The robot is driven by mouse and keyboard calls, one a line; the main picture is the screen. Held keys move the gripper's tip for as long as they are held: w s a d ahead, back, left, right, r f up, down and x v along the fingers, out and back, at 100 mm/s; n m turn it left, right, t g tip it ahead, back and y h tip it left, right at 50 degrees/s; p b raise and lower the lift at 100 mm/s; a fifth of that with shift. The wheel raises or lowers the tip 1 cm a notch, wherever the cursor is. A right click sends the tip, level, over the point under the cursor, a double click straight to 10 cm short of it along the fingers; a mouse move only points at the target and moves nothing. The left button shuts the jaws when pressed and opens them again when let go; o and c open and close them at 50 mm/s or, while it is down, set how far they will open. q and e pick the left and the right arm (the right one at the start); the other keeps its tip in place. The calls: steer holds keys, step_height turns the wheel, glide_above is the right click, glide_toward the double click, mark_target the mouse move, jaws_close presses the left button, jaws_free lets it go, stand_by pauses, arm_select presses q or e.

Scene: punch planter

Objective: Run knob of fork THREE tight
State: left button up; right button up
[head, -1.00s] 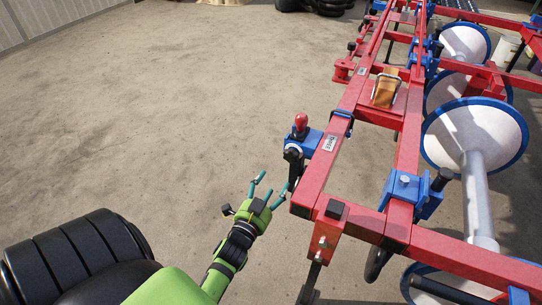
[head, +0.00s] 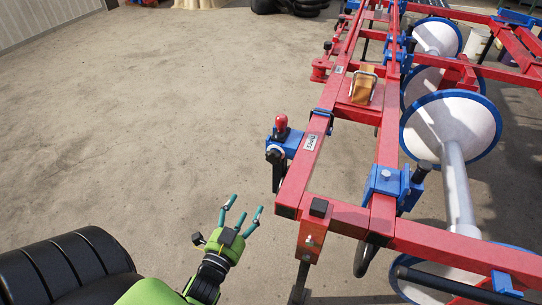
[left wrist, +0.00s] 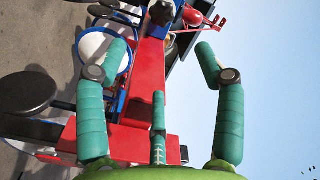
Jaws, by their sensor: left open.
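A blue clamp (head: 284,143) with a red-topped part sits on the left side of the red frame. A black knob (head: 274,156) stands out from that clamp, above a dark upright post. A small white label (head: 311,142) lies on the beam beside it; its word is too small to read. My left gripper (head: 243,209) is open and empty, below and left of the knob, clear of it. In the left wrist view its teal fingers (left wrist: 162,60) are spread, with the red beam (left wrist: 146,85) behind them. My right gripper is not in view.
The red frame (head: 340,215) runs from front to back on the right, with more blue clamps (head: 387,184) and white, blue-rimmed discs (head: 452,125). The concrete floor (head: 140,130) left of the frame is open. Black tyres (head: 290,5) lie at the back.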

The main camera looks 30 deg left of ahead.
arm_select(q)
steer(key=n+p, duration=0.1)
steer(key=n, duration=0.5)
glide_toward(272, 159)
steer(key=w, duration=0.3)
steer(key=x, duration=0.3)
steer(key=b+x, duration=0.1)
steer(key=x, duration=0.1)
steer(key=shift+a+f, duration=0.1)
steer(key=shift+a, duration=0.25)
steer(key=shift+x, duration=0.85)
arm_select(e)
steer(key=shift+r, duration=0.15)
arm_select(q)
steer(key=shift+m, duration=0.3)
steer(key=c, duration=1.2)
